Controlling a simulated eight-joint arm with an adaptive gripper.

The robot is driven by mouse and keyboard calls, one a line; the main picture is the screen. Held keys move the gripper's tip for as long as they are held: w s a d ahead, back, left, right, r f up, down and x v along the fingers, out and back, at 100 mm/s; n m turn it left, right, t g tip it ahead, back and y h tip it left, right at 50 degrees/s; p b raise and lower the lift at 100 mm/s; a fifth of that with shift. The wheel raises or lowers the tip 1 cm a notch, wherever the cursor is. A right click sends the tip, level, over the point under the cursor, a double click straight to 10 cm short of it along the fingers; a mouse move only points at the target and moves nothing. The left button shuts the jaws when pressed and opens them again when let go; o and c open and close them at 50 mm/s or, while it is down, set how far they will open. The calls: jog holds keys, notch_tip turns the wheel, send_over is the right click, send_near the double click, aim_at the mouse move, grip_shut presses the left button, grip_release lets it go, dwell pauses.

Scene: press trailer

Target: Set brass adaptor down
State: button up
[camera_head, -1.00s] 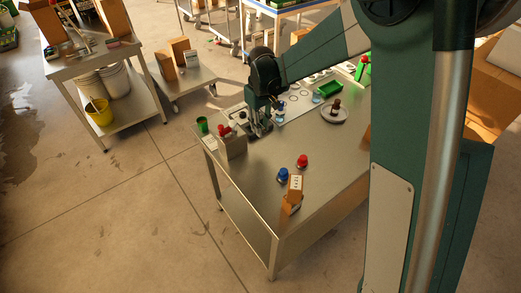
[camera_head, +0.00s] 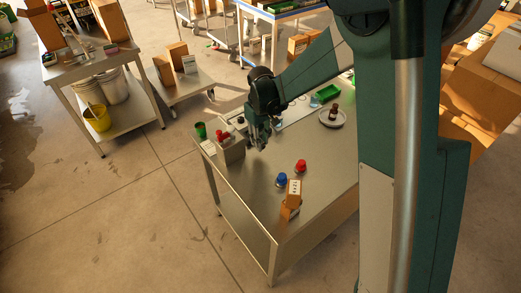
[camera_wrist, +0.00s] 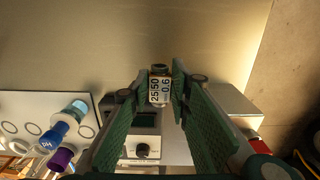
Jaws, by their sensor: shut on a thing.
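The brass adaptor (camera_wrist: 160,71) sits between my fingertips in the wrist view, with a white label printed in dark figures facing the camera. My gripper (camera_wrist: 159,88) is shut on it, a green finger on either side. Plain metal tabletop (camera_wrist: 190,30) shows beyond it; I cannot tell whether the adaptor touches it. In the head view my gripper (camera_head: 259,143) is over the far left part of the metal table (camera_head: 250,200), and the adaptor is too small to make out there.
A device with a screen and knob (camera_wrist: 143,151) lies below the fingers in the wrist view. Blue (camera_head: 281,180) and red (camera_head: 301,166) items stand nearer. Bare tabletop lies between.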

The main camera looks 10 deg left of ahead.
jog(key=shift+f, duration=0.8)
jog(key=shift+f, duration=0.1)
jog(key=shift+f, duration=1.8)
jog(key=shift+f, duration=0.2)
jog(key=o, duration=0.9)
jog(key=shift+o, duration=0.2)
jog(key=shift+r, duration=0.25)
jog(key=shift+r, duration=6)
